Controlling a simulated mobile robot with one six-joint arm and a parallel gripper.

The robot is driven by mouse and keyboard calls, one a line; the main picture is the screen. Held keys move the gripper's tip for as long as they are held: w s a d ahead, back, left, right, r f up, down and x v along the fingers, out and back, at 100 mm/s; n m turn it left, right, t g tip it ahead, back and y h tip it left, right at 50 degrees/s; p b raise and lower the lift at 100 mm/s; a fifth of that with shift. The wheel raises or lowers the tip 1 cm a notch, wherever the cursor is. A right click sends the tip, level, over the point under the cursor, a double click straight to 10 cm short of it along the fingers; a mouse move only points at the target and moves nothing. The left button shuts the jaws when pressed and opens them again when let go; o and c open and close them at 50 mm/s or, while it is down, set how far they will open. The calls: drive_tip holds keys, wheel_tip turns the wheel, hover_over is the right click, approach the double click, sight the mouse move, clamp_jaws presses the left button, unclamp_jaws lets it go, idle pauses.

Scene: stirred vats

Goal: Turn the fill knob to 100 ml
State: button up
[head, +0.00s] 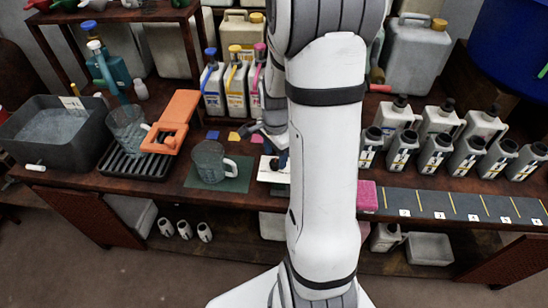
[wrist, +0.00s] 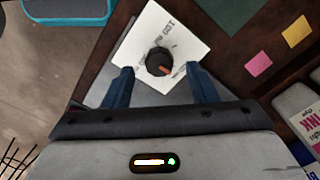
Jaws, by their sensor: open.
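In the head view the white panel (head: 267,177) lies on the bench, partly hidden by my arm. My gripper's blue finger (head: 283,158) shows above it there.
A glass jug (head: 209,163) stands on a green mat (head: 240,182) left of the panel. Several ink bottles (head: 237,88) stand behind. Coloured cards (head: 234,137) lie between. A pink sponge (head: 367,197) and several small bottles (head: 435,150) are to the right.

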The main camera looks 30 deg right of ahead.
sight(275, 166)
drive_tip(key=shift+f, duration=1.2)
drive_tip(key=shift+s, duration=0.1)
drive_tip(key=c, duration=0.9)
drive_tip(key=shift+c, duration=0.3)
